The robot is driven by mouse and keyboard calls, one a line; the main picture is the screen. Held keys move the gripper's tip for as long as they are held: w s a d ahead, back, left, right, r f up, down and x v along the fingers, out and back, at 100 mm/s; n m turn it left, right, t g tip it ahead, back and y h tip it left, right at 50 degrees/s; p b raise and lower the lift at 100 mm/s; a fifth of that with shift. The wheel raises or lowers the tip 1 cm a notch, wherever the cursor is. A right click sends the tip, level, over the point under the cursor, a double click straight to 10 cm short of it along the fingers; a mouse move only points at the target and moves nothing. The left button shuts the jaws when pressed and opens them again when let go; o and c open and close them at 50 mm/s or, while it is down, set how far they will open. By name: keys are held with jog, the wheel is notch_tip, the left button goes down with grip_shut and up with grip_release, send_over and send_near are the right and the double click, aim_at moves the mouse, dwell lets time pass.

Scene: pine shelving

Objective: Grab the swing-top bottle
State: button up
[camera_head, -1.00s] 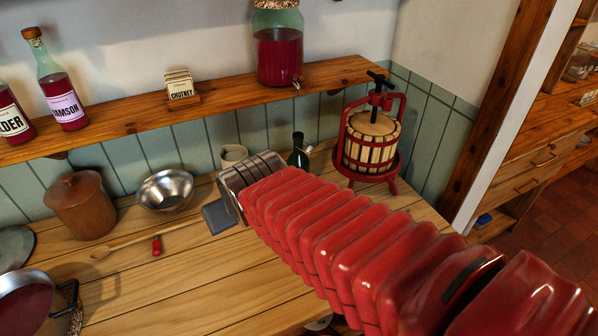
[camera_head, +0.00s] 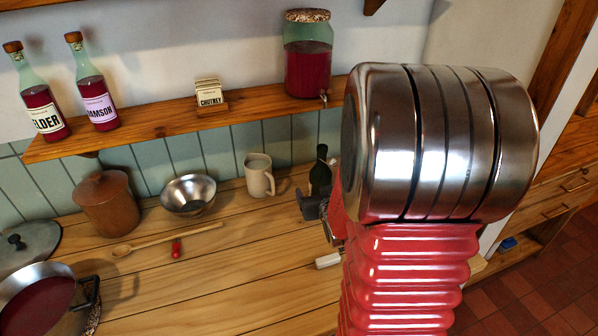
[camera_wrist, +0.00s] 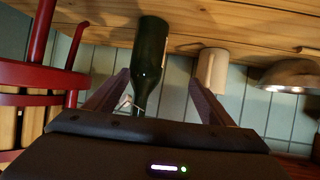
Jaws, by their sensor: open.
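The swing-top bottle (camera_head: 320,176) is dark green and stands on the counter below the shelf, just left of my arm, which hides part of it. In the wrist view, which is upside down, the bottle (camera_wrist: 151,58) has its neck pointing down the picture, with wire near the top. My gripper (camera_wrist: 160,80) is open. Its two fingers lie either side of the bottle's line in that view, the bottle nearer the left finger. The frames do not show it touching the bottle. In the head view only a dark part of my gripper shows, near the bottle.
A cream mug (camera_head: 259,176) stands left of the bottle, with a steel bowl (camera_head: 188,195) farther left. A red fruit press (camera_wrist: 38,75) is close on the left in the wrist view; my arm hides it in the head view. The wooden shelf (camera_head: 160,127) runs above.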

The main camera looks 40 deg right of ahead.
aim_at(321, 184)
jog(key=d, duration=0.1)
jog(key=s+d+f, duration=0.1)
jog(key=shift+d+f+t+h, duration=0.25)
jog(key=shift+d+t+h, duration=0.05)
jog(key=shift+w, duration=0.15)
jog(key=shift+x, duration=4.25)
jog(key=shift+x, duration=2.6)
jog(key=shift+c, duration=0.2)
